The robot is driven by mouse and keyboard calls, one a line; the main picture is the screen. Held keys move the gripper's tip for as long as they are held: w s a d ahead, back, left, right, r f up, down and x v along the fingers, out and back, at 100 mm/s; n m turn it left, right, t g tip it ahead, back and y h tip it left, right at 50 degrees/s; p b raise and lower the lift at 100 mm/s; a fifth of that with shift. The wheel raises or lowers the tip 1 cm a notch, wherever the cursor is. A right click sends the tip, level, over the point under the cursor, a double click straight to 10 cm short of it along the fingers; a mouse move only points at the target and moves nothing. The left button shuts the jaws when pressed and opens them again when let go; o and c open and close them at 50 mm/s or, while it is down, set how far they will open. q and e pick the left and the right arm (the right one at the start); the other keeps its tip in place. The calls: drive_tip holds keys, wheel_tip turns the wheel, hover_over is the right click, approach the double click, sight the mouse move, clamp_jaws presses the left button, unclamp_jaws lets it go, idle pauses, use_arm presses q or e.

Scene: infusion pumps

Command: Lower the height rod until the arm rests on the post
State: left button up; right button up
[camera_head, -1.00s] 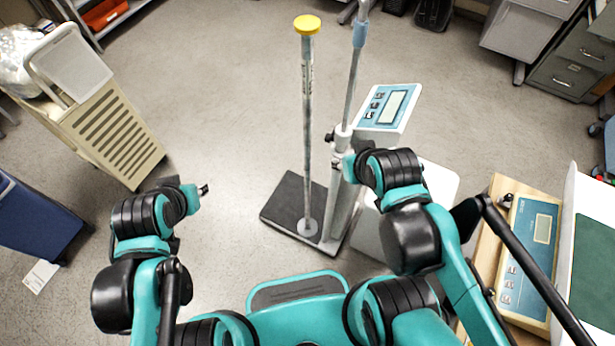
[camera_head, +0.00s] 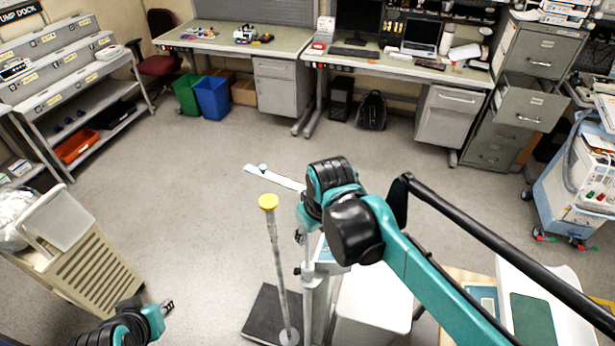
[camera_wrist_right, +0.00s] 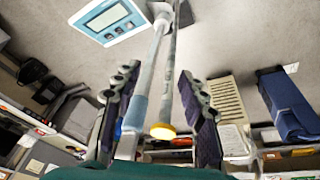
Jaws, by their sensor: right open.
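The post (camera_head: 276,262) is a slim grey pole with a yellow cap (camera_head: 268,202), upright on a black base plate (camera_head: 262,318). The height rod (camera_wrist_right: 152,70) stands beside it, with a pale blue sleeve (camera_wrist_right: 137,108). Its pale flat arm (camera_head: 280,179) shows above the cap in the head view, with a visible gap between them. My right gripper (camera_wrist_right: 160,108) is open, with the rod between its fingers, closer to the left finger in the wrist view. My forearm hides much of the rod in the head view. My left gripper (camera_head: 168,306) is low at the left, away from the post.
A digital display unit (camera_wrist_right: 108,20) is mounted by the rod. A white box-like unit (camera_head: 374,302) stands right of the base. A beige slatted cart (camera_head: 85,265) stands at the left. Desks (camera_head: 235,38) line the back. The floor between is clear.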

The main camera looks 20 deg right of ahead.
drive_tip(key=w+r+g+p, duration=0.1)
drive_tip(key=r+p, duration=0.1)
drive_tip(key=r, duration=0.1)
drive_tip(key=w+r+n+g+p, duration=0.1)
drive_tip(key=w+r+p, duration=0.1)
drive_tip(key=r+p, duration=0.1)
drive_tip(key=w+r+g+p, duration=0.1)
drive_tip(key=r+p, duration=0.2)
drive_tip(key=r, duration=0.1)
drive_tip(key=shift+w+d+n, duration=0.25)
drive_tip(key=shift+d+n, duration=0.15)
drive_tip(key=shift+w, duration=0.3)
drive_tip(key=shift+w+f, duration=0.1)
drive_tip(key=shift+w, duration=0.1)
wheel_tip(320, 180, down, 7)
drive_tip(key=shift+s+f+p, duration=0.1)
drive_tip(key=shift+f+p, duration=0.1)
drive_tip(key=shift+p, duration=0.25)
drive_tip(key=shift+s+f, duration=0.1)
use_arm(q)
wheel_tip(320, 180, up, 11)
use_arm(e)
drive_tip(key=c, duration=0.9)
